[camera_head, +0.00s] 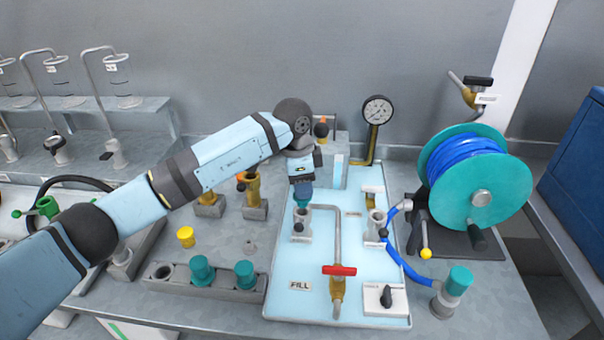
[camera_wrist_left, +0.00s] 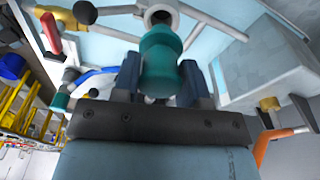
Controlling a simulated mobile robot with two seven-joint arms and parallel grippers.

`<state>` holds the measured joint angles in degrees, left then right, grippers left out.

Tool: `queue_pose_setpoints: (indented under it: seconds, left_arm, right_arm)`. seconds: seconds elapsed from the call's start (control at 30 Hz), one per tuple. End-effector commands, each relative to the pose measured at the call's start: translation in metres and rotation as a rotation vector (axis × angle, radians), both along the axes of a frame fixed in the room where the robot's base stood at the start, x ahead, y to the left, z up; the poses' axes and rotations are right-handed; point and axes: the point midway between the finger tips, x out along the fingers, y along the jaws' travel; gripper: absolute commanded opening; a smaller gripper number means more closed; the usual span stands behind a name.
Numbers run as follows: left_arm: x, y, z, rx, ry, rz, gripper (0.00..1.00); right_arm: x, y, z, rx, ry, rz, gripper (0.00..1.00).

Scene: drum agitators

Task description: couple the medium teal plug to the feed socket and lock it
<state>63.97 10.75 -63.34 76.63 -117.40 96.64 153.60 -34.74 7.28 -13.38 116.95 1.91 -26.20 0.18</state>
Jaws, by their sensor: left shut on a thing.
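My left gripper (camera_head: 302,194) is shut on a teal plug (camera_head: 301,203), directly above a grey upright socket (camera_head: 300,230) on the light-blue panel. In the left wrist view the teal plug (camera_wrist_left: 161,62) sits between the two dark fingers of my gripper (camera_wrist_left: 160,82). Its far end is close to the grey ring of the socket (camera_wrist_left: 160,16), whose mouth is partly visible. I cannot tell whether they touch. A second grey socket (camera_head: 376,226) stands to the right. The label wording by the sockets is too small to read. My right gripper is out of view.
A grey rack (camera_head: 222,288) at front holds two teal plugs (camera_head: 202,268) (camera_head: 244,273). A red-handled valve (camera_head: 339,270) and a black knob box (camera_head: 386,298) stand on the panel. A teal hose reel (camera_head: 480,190) with blue hose is at right. A pressure gauge (camera_head: 377,110) rises behind.

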Motion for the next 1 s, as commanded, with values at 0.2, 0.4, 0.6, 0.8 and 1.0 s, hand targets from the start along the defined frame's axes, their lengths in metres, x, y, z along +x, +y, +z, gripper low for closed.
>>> queue_pose_setpoints:
  seconds: [0.2,0.4,0.6,0.8,1.0]
  left_arm:
    - [0.0002,0.0002,-0.0042,0.0,0.0,0.0,0.16]
    - [0.0001,0.0002,-0.0043,0.0,0.0,0.0,0.16]
    - [0.0,0.0001,-0.0089,0.001,0.0,0.0,0.16]
    - [0.0,0.0,-0.0108,0.0,-0.001,0.0,0.16]
    - [0.0,0.0001,-0.0108,0.0,0.0,0.0,0.16]
  right_arm:
    - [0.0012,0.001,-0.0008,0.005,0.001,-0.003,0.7]
    - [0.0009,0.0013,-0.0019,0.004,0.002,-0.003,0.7]
    - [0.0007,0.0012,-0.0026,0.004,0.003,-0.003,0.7]
    - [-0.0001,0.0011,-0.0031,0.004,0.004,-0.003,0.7]
    - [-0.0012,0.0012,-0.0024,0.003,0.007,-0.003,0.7]
